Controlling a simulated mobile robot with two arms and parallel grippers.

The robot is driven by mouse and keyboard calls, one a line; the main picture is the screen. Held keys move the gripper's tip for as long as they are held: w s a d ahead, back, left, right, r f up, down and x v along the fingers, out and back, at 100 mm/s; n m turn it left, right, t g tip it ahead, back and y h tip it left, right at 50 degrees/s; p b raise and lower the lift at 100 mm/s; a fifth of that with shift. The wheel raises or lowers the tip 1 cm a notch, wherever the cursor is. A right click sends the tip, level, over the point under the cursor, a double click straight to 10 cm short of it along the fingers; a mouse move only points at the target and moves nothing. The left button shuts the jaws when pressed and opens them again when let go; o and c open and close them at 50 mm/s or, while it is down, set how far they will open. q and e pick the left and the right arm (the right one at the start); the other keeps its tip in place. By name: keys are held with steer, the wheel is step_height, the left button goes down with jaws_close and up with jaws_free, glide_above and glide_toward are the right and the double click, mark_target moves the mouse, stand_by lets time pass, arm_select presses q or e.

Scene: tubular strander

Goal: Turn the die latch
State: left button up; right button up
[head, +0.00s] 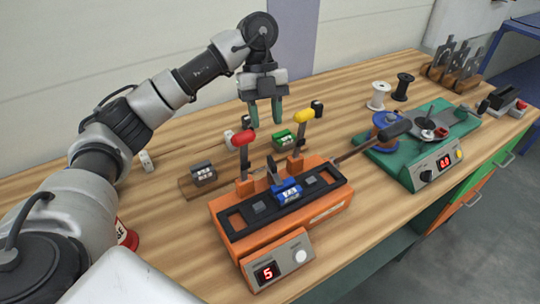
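An orange machine (328,210) stands on the wooden bench, with a red-knobbed lever (243,140) and a yellow-knobbed lever (302,120) upright at its back edge. A blue labelled block (287,191) sits in its dark top, with a small dark upright piece (271,168) just behind it. I cannot tell which of these parts is the die latch. My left gripper (264,114) hangs above and behind the machine, fingers pointing down. Its green fingers are apart with nothing between them, and it appears clear of both levers. My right gripper is not in view.
A green machine (400,165) with a blue spool stands to the right; a black-handled rod (388,135) reaches between the machines. A grey block (203,173) and a green block (283,140) lie behind the orange machine. White and black spools (379,95) stand farther back.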

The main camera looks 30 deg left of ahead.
mark_target(270, 157)
arm_select(q)
steer(key=x, duration=0.8)
steer(key=shift+s+f, duration=0.1)
steer(key=shift+f, duration=0.25)
